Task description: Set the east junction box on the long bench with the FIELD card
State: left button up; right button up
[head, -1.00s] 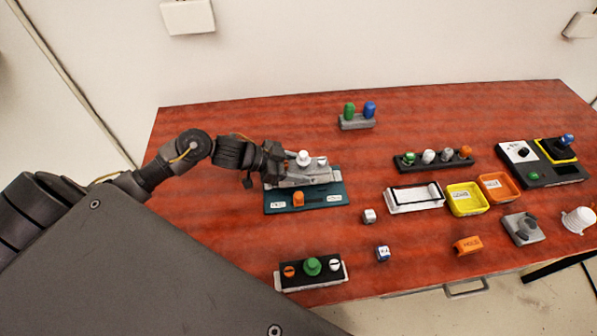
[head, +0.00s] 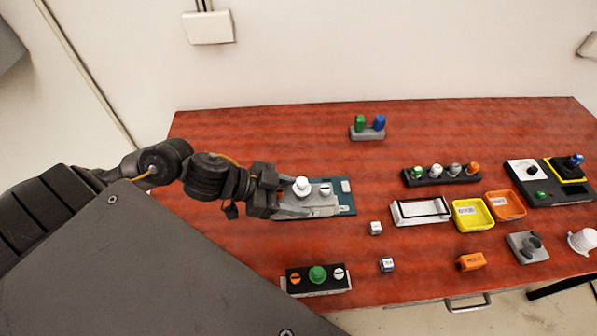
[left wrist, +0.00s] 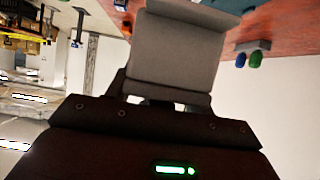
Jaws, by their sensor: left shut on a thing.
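My left gripper (head: 272,191) is shut on a grey box (head: 310,208) with a large white knob and a smaller white one on top. The box is over a teal board (head: 345,196) and hides most of it; I cannot tell whether they touch. A pale card shows at the board's right end. No lettering reading FIELD can be made out, and nothing marks which box is the east one. In the left wrist view, a grey slab (left wrist: 175,48) stands at the jaws. My right gripper is not in view.
A black panel (head: 317,292) with three knobs lies at the front. Small cubes, a white frame (head: 395,217), a yellow tray (head: 457,221), an orange tray (head: 522,208) and an orange block (head: 470,262) lie right. A grey stand (head: 367,134) is behind. The left back is clear.

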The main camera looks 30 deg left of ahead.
pick_arm(q)
jog(key=shift+s+d+r+p, duration=0.1)
jog(key=shift+s+r+p, duration=0.1)
jog(key=shift+s+p, duration=0.1)
jog(key=shift+d, duration=0.1)
